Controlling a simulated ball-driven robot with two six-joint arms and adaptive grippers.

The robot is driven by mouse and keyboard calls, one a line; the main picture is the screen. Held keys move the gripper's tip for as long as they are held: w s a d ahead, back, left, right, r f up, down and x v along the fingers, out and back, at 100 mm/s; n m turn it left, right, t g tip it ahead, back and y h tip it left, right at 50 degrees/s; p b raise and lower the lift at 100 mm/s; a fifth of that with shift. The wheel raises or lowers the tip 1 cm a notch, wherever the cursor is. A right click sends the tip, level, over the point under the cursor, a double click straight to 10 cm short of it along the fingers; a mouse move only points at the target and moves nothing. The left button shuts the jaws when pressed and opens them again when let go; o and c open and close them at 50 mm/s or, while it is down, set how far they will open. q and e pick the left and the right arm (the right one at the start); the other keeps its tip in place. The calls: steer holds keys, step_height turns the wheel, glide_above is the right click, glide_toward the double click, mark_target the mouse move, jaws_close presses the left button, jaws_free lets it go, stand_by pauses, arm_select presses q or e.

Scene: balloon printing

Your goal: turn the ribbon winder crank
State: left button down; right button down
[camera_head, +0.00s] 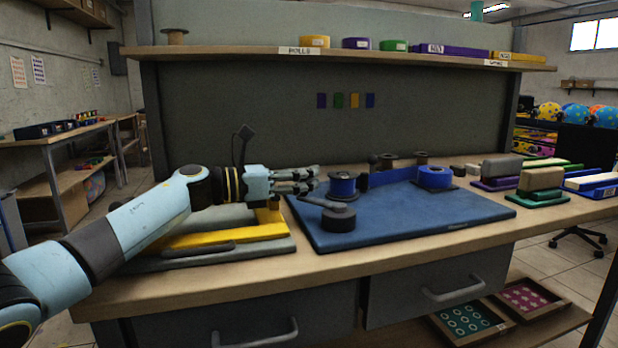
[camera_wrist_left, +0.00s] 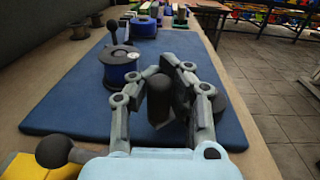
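A blue ribbon (camera_head: 392,177) runs from the spool side to a blue roll (camera_head: 435,178). My left gripper (camera_head: 316,179) is open, pointing right over the mat's left edge, close to the spool. In the left wrist view its fingers (camera_wrist_left: 174,68) are spread on both sides of a dark upright cylinder (camera_wrist_left: 160,98); I cannot tell whether they touch it. The spool (camera_wrist_left: 120,70) is beyond, to the left.
A yellow and grey device (camera_head: 225,236) lies under my left arm, with a black-tipped lever (camera_head: 243,140) behind it. Stamp blocks on coloured trays (camera_head: 540,198) stand at the right. A shelf (camera_head: 340,57) with rolls hangs above. The mat's front right is clear.

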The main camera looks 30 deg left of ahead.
arm_select(q)
steer(key=shift+w+a+r, duration=0.15)
steer(key=shift+a, duration=0.15)
stand_by(0.5)
steer(key=c, duration=1.1)
jaws_free()
steer(key=shift+a, duration=0.3)
steer(key=shift+d, duration=0.1)
steer(key=shift+d+r, duration=0.1)
step_height(320, 180, up, 10)
steer(key=shift+f, duration=0.25)
